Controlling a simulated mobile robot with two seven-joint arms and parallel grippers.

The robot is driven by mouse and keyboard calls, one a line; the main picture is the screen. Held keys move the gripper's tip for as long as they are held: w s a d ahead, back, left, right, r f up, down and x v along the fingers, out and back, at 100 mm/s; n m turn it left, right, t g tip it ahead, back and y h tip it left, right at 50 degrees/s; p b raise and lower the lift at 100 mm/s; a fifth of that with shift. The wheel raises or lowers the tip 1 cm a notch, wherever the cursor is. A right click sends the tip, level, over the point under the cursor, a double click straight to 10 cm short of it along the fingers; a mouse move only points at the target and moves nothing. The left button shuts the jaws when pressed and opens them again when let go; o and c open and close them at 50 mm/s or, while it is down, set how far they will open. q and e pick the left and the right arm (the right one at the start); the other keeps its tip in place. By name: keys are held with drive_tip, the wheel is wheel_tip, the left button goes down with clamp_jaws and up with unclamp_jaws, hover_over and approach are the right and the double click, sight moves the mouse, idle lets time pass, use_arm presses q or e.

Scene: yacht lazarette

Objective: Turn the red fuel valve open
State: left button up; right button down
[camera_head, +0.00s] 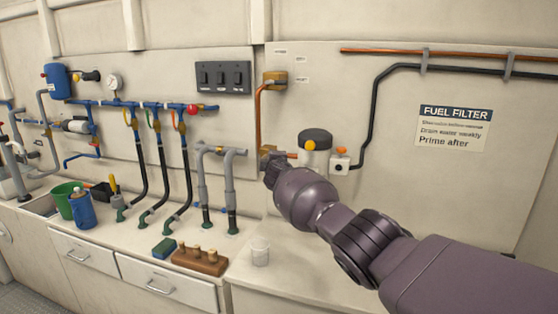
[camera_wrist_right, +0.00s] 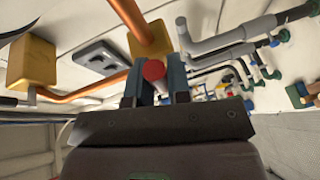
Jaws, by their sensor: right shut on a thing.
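The red fuel valve handle (camera_wrist_right: 153,70) shows as a round red end in the right wrist view, between the two fingers of my right gripper (camera_wrist_right: 156,88). The fingers are shut on it, one at each side. Just behind it is a brass-yellow body (camera_wrist_right: 150,40) with a copper pipe. In the head view my right gripper (camera_head: 270,165) is at the wall panel, at the lower end of the vertical copper pipe (camera_head: 258,120). My gripper and wrist hide the valve handle there, so its turn angle cannot be told. My left gripper is not in view.
A fuel filter (camera_head: 315,142) with a dark cap and a white fitting (camera_head: 340,163) are just right of my gripper. Grey pipes (camera_head: 217,155) stand to its left. A clear cup (camera_head: 260,250) and a wooden block with pegs (camera_head: 200,262) are on the counter below.

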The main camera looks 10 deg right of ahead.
drive_tip(key=shift+r+n+p, duration=0.2)
drive_tip(key=shift+n+p, duration=0.1)
drive_tip(key=shift+p, duration=0.15)
drive_tip(key=shift+g, duration=0.3)
drive_tip(key=c, duration=1.1)
unclamp_jaws()
drive_tip(key=shift+s+p, duration=0.15)
drive_tip(key=shift+p, duration=0.15)
